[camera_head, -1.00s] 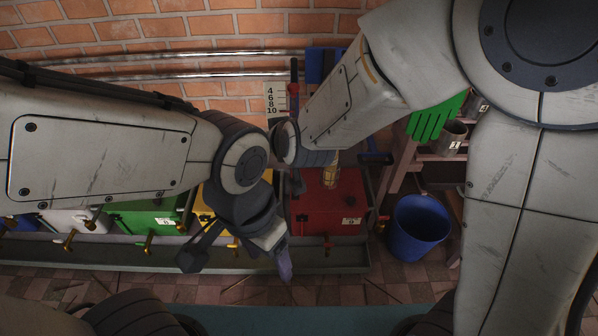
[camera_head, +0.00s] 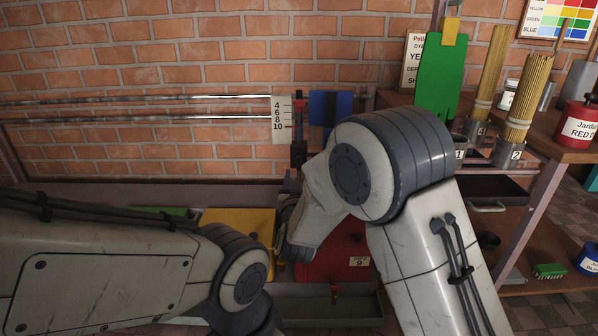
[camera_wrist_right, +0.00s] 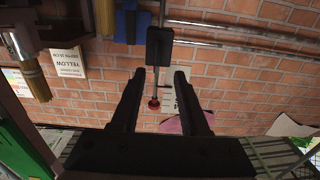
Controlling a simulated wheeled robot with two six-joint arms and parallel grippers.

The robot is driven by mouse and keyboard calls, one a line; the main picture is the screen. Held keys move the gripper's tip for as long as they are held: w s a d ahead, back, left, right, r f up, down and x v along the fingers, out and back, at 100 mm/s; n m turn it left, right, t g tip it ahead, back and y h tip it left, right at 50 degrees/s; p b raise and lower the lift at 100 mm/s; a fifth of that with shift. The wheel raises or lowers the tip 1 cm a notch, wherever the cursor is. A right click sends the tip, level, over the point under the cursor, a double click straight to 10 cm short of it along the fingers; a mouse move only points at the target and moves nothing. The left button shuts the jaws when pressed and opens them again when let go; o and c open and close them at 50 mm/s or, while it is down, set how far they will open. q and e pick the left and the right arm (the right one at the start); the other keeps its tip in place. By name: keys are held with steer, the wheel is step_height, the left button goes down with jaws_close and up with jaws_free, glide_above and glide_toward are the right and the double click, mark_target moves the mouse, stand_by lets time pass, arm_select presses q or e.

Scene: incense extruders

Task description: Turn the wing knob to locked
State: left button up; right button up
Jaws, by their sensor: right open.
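My right gripper (camera_head: 288,205) is mostly hidden behind my right forearm in the head view, beside the scale post above the red extruder box (camera_head: 338,258). In the right wrist view the right gripper (camera_wrist_right: 160,74) is open, with nothing between its fingers. Beyond the fingertips are a dark block (camera_wrist_right: 160,46) on a rod and a small red knob (camera_wrist_right: 153,103). I cannot tell whether either is the wing knob, nor how it is turned. The left arm comes in at the lower left, and its gripper is out of the frame.
A scale plate (camera_head: 281,120) and metal rails (camera_head: 150,120) run along the brick wall. A yellow box (camera_head: 240,225) stands left of the red one. At right, a shelf holds cups of sticks (camera_head: 518,100) and a red jar (camera_head: 578,125).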

mark_target(299, 162)
steer(key=w+b, duration=0.1)
steer(key=w, duration=0.5)
steer(key=shift+w+d, duration=0.15)
steer(key=shift+w, duration=0.1)
